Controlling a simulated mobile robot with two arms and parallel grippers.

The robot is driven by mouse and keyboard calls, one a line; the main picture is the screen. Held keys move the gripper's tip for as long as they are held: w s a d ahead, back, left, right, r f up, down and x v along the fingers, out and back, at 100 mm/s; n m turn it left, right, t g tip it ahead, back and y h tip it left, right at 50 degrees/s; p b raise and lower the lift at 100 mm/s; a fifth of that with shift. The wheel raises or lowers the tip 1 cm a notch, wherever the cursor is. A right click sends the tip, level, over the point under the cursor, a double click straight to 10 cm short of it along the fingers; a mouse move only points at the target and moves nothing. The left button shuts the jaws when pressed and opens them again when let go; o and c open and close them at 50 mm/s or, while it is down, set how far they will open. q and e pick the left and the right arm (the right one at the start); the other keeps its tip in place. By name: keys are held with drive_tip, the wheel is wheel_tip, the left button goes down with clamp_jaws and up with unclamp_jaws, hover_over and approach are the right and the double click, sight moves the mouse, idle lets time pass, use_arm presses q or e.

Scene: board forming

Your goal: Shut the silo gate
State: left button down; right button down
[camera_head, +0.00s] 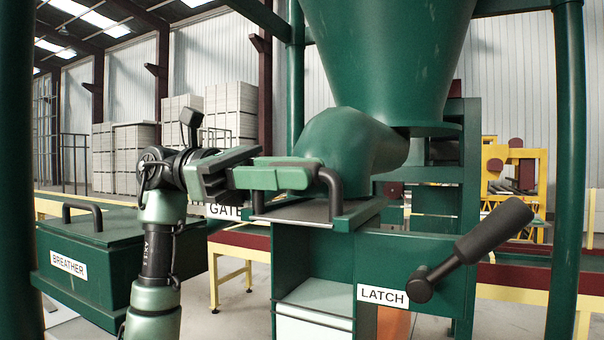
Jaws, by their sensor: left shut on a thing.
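The green silo (388,50) narrows down to a curved spout (352,145) above a green box frame. The gate is a flat slide plate (305,211) below the spout, with a black bar handle (334,192). The GATE label (228,210) is partly hidden behind my left gripper. My left gripper (312,174) comes in from the left and is shut on the gate handle, its fingers level. How far the plate reaches under the spout is hard to tell. My right gripper is not in view.
A black LATCH lever (470,250) tilts up to the right on the front right. A green BREATHER box (100,250) with a black handle stands at left. Green posts (568,150) flank the scene. Stacked boards (230,110) stand far behind.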

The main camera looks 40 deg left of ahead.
use_arm(q)
drive_tip(key=c, duration=1.3)
unclamp_jaws()
drive_tip(key=shift+s, duration=0.2)
drive_tip(key=shift+o, duration=0.6)
drive_tip(key=shift+s+r, duration=0.1)
drive_tip(key=shift+w, duration=0.45)
drive_tip(key=shift+s, duration=0.1)
drive_tip(key=shift+s+r, duration=0.1)
drive_tip(key=shift+s, duration=0.05)
wheel_tip(320, 180, up, 20)
drive_tip(key=p, duration=0.3)
drive_tip(key=shift+f, duration=0.2)
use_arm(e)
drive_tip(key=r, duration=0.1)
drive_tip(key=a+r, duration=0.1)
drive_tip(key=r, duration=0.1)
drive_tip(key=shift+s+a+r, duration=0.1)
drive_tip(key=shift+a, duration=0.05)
